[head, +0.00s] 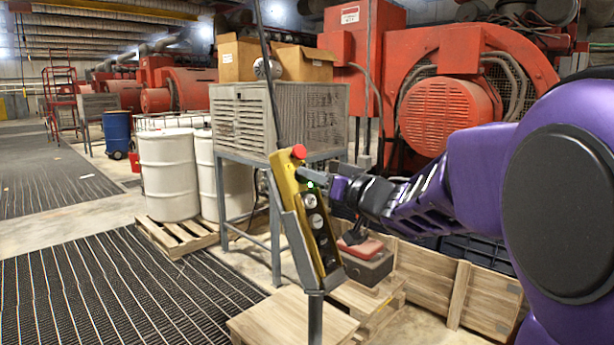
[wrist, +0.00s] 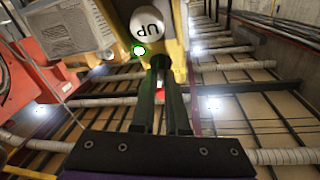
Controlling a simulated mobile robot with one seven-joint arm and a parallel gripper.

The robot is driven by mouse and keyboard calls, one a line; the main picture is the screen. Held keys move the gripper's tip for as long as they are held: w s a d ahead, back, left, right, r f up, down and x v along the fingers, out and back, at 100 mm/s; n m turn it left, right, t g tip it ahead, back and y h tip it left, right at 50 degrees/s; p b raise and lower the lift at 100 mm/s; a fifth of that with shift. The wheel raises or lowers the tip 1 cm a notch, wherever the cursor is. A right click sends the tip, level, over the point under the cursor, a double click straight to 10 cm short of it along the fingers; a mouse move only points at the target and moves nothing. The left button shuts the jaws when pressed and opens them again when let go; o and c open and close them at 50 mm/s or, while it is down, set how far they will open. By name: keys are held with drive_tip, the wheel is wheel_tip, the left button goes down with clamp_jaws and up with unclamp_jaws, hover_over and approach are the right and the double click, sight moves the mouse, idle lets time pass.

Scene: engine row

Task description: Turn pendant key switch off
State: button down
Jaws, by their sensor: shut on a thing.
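The yellow control pendant (head: 288,190) stands tilted on a grey post, with a red button (head: 299,151) at its top and round buttons down its face. In the wrist view the pendant (wrist: 177,62) shows a silver UP button (wrist: 152,22) and a lit green lamp (wrist: 139,50). My gripper (head: 306,174) reaches the upper part of the pendant from the right. In the wrist view its two dark fingers (wrist: 161,66) are close together at the pendant face, shut on the key switch. The fingers hide the key switch, so its turned position cannot be seen.
A black cable (head: 267,75) hangs down to the pendant. A grey cabinet on legs (head: 240,120) with cardboard boxes stands behind, next to white drums (head: 168,175) on a pallet. Wooden crates (head: 480,300) lie low on the right. Floor grating at left is clear.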

drive_tip(key=n+g+y, duration=0.1)
drive_tip(key=n, duration=0.2)
drive_tip(key=n+g+y, duration=0.1)
drive_tip(key=n, duration=0.2)
drive_tip(key=shift+w+d+y, duration=0.1)
drive_tip(key=shift+d+y, duration=0.1)
drive_tip(key=shift+y, duration=0.1)
drive_tip(key=shift+n+g+y+p, duration=0.2)
drive_tip(key=shift+n+g+y, duration=0.45)
drive_tip(key=shift+n, duration=1.1)
drive_tip(key=shift+n+g+y+p, duration=0.25)
drive_tip(key=shift+n+g, duration=0.8)
drive_tip(key=shift+n, duration=0.7)
drive_tip(key=c, duration=0.9)
unclamp_jaws()
drive_tip(key=v, duration=1.7)
drive_tip(key=shift+d, duration=0.1)
